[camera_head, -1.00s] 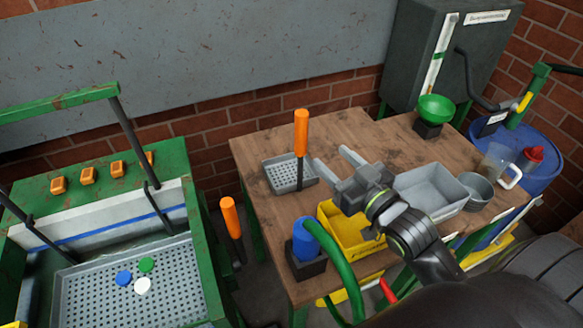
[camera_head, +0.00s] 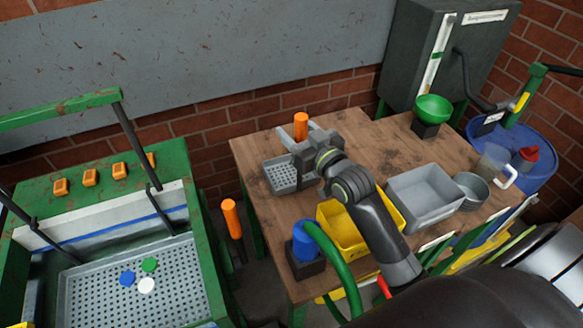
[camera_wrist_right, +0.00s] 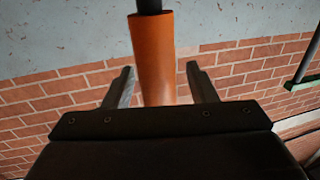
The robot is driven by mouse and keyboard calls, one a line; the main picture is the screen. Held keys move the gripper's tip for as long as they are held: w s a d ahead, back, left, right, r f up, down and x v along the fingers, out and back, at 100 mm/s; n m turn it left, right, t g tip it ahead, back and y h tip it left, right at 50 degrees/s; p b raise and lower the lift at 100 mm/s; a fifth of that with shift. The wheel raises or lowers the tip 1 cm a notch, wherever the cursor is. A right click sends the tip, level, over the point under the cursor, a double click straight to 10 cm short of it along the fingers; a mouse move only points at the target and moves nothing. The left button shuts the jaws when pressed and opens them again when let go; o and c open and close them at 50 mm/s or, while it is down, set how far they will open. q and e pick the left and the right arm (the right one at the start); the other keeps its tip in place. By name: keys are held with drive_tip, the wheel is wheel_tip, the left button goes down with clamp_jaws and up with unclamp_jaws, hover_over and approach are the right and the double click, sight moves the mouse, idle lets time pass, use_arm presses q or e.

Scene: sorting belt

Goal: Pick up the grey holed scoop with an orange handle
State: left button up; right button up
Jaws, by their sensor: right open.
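The grey holed scoop (camera_head: 280,176) sits on the wooden table near its back left corner. Its orange handle (camera_head: 301,127) stands upright, and its lower part is hidden behind my right gripper in the head view. My right gripper (camera_head: 293,133) is open, with its fingers reaching towards the handle. In the right wrist view the orange handle (camera_wrist_right: 153,60) appears between the two spread fingers (camera_wrist_right: 160,85), with a gap on each side. I cannot tell how deep the handle is between them. My left gripper is not in view.
A yellow bin (camera_head: 340,232), a grey bin (camera_head: 425,199) and a blue-capped item (camera_head: 305,240) stand along the table's near side. A green funnel (camera_head: 433,109) is at the back right. Another orange handle (camera_head: 231,218) stands left of the table, beside the green sorting machine (camera_head: 180,165).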

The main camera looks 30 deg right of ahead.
drive_tip(key=shift+w, duration=0.3)
drive_tip(key=shift+c, duration=0.3)
drive_tip(key=c, duration=1)
drive_tip(key=shift+r, duration=0.1)
